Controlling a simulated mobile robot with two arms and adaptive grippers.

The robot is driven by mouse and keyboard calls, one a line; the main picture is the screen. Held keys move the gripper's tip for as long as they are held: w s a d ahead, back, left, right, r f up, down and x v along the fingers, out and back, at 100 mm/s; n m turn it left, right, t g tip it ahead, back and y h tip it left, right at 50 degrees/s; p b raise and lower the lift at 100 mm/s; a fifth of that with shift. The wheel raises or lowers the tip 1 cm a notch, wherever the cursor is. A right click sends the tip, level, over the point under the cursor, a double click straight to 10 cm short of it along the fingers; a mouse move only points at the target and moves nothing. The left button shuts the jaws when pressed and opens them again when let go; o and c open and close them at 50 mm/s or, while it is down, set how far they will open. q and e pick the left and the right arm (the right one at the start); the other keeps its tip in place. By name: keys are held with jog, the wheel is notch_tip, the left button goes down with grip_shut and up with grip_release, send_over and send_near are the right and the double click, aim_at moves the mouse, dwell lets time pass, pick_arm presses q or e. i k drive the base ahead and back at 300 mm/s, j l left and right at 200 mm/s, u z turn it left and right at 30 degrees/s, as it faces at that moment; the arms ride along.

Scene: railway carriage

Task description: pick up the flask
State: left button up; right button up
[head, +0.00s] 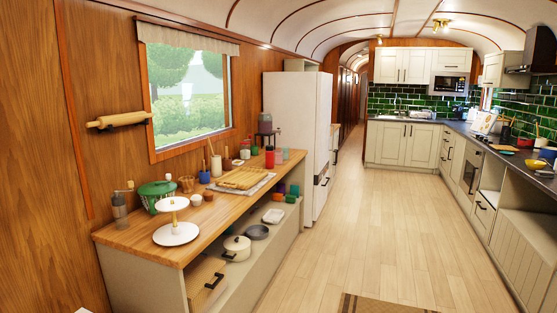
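A small red upright cylinder (269,157) stands near the far end of the wooden counter on the left. It may be the flask, but at this distance I cannot tell. A paler reddish cup-like thing (278,156) and a greenish clear one (285,154) stand beside it. Neither of my grippers shows in the head view, and nothing is seen touching these things.
The wooden counter (140,238) also bears a tiered white stand (175,234), a green pot (156,194), a grinder (119,212) and a wooden rack (242,177). A white fridge (290,105) stands beyond its far end. The floor (345,215) to the right is mostly clear.

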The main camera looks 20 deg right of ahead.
aim_at(269, 153)
jog(key=i+l+z, duration=1)
jog(key=i+z, duration=0.35)
jog(key=i, duration=0.25)
jog(key=i+z, duration=0.15)
jog(key=i, duration=1.75)
jog(key=i+l+u, duration=0.15)
jog(key=i+u, duration=0.25)
jog(key=i, duration=0.25)
jog(key=i+l+u, duration=0.35)
jog(key=i, duration=0.25)
jog(key=i+l+u, duration=0.4)
jog(key=i+l, duration=0.1)
jog(key=i, duration=0.05)
